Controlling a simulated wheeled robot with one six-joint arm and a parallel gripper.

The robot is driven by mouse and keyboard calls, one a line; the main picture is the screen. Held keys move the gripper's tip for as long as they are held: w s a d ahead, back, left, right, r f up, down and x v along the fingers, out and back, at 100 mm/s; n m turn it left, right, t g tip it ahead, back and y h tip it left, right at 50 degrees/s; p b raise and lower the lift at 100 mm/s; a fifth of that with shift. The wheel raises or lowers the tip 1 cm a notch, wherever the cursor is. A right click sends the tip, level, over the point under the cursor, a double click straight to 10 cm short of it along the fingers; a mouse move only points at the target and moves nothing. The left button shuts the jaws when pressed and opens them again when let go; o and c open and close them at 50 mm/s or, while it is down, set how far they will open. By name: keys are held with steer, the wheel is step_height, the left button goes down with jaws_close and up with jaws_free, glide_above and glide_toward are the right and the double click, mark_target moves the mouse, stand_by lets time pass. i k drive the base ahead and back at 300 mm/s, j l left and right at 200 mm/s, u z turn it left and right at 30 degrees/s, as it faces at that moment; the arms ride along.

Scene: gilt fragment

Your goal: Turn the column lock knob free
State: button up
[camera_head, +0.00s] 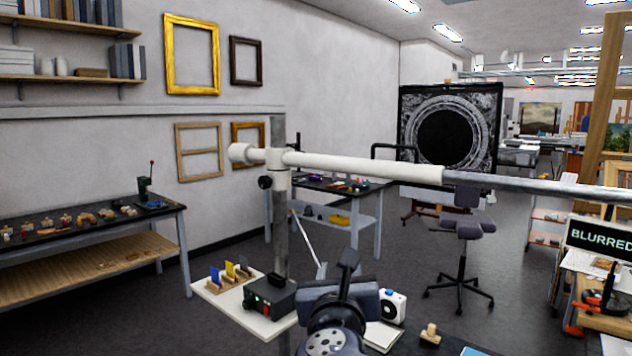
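A grey upright column (279,226) stands left of centre. A white collar (278,160) sits on it where a long white horizontal arm crosses. A black round knob (265,182) sticks out to the left of the column, just below the collar. It looks small here, and I cannot tell how tight it is. My gripper (348,259) is at the bottom centre, low and to the right of the column, clearly apart from the knob. My dark arm is below it. The fingers are seen poorly, so whether they are open or shut does not show.
The horizontal boom (370,167) runs right across the view. A black control box (270,294) and colored cards (229,270) stand on a white board by the column's foot. A "BLURRED" screen (600,240) is at right. Open floor lies around the stool (460,235).

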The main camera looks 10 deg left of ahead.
mark_target(265, 182)
steer(key=i+j+z, duration=0.25)
steer(key=j, duration=0.2)
steer(key=i+j+z, duration=0.1)
steer(key=j+z, duration=0.15)
steer(key=j, duration=0.2)
steer(key=i+j+z, duration=0.1)
steer(key=j+z, duration=0.15)
steer(key=j, duration=0.25)
steer(key=j+z, duration=0.25)
steer(key=j, duration=0.25)
steer(key=i+j, duration=0.1)
steer(key=j, duration=0.6)
steer(key=i+j, duration=0.1)
steer(key=j, duration=1.25)
steer(key=i+z, duration=0.05)
steer(key=i, duration=0.05)
